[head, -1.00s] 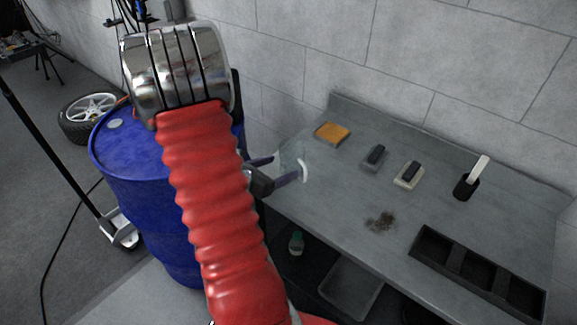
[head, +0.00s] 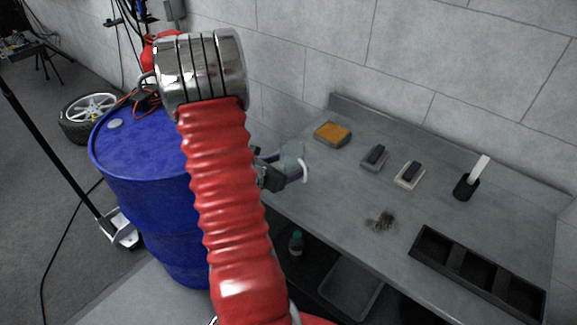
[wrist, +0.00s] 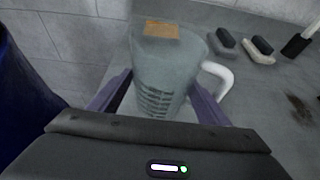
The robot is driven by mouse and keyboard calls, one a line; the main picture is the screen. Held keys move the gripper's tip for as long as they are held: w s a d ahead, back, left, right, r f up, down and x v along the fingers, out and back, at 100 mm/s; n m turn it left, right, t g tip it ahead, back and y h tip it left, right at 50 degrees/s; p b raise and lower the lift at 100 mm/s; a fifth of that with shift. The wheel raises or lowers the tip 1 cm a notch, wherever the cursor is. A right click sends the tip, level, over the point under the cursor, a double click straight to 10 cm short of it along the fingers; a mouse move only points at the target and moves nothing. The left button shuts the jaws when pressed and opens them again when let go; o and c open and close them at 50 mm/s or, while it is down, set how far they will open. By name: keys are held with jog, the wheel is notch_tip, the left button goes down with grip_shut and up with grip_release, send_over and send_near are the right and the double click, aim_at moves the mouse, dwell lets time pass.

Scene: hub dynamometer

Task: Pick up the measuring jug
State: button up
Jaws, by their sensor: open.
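The measuring jug (wrist: 165,70) is clear, with dark graduation marks and a white handle on its right side. In the wrist view it stands upright between the two purple fingers of my gripper (wrist: 158,95). The fingers are open, one on each side of the jug. I cannot tell whether either finger touches it. In the head view the jug (head: 293,155) is at the left end of the grey bench, and my gripper (head: 282,165) is around it. My red arm hides part of the gripper there.
On the bench (head: 335,215) are an orange sponge-like block (head: 332,133), two dark-topped blocks (head: 375,156) (head: 409,174), a black holder with a white tool (head: 468,185) and a black compartment tray (head: 478,272). A blue drum (head: 150,190) stands left of the bench.

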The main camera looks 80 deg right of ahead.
jog(key=shift+c, duration=0.2)
dwell(0.3)
jog(key=c, duration=0.8)
notch_tip(320, 180, up, 10)
dwell(0.7)
dwell(0.4)
